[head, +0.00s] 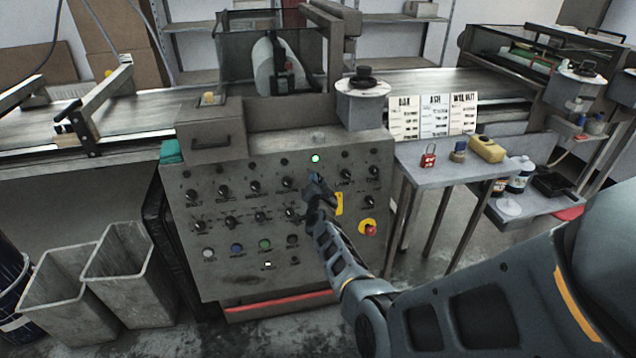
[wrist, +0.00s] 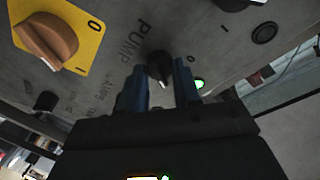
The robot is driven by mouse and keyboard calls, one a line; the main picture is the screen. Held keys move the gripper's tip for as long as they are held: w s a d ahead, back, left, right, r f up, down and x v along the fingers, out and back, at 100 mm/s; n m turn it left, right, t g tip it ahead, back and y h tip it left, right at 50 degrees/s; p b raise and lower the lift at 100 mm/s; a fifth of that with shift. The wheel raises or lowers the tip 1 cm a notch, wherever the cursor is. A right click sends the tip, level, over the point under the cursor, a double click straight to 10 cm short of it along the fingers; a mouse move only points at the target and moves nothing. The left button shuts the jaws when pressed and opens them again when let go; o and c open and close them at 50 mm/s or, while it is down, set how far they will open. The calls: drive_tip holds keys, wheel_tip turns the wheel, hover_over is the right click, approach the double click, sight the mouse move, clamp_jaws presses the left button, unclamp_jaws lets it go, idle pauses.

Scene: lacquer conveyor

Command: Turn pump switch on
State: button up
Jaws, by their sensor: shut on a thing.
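The pump switch (wrist: 160,66) is a black rotary knob on the grey control panel, beside the word PUMP in the wrist view. Its white pointer mark faces the lower edge of that view, and a printed 0 stands to its right. My gripper (wrist: 160,82) has its two blue fingers on either side of the knob, shut on it. In the head view my gripper (head: 316,186) is against the upper right part of the panel (head: 215,275) and hides the knob. A green lamp (head: 315,158) glows just above it; it also shows in the wrist view (wrist: 199,84).
An orange-brown switch on a yellow plate (wrist: 45,38) sits close by. A side table (head: 440,176) with a red padlock (head: 428,157) stands to the right. Grey bins (head: 125,270) stand left.

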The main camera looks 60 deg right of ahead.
idle(0.3)
drive_tip(key=o, duration=1)
drive_tip(key=shift+o, duration=0.2)
drive_tip(key=shift+a, duration=0.1)
drive_tip(key=p+v, duration=0.4)
drive_tip(key=v, duration=0.3)
drive_tip(key=shift+s+a, duration=0.25)
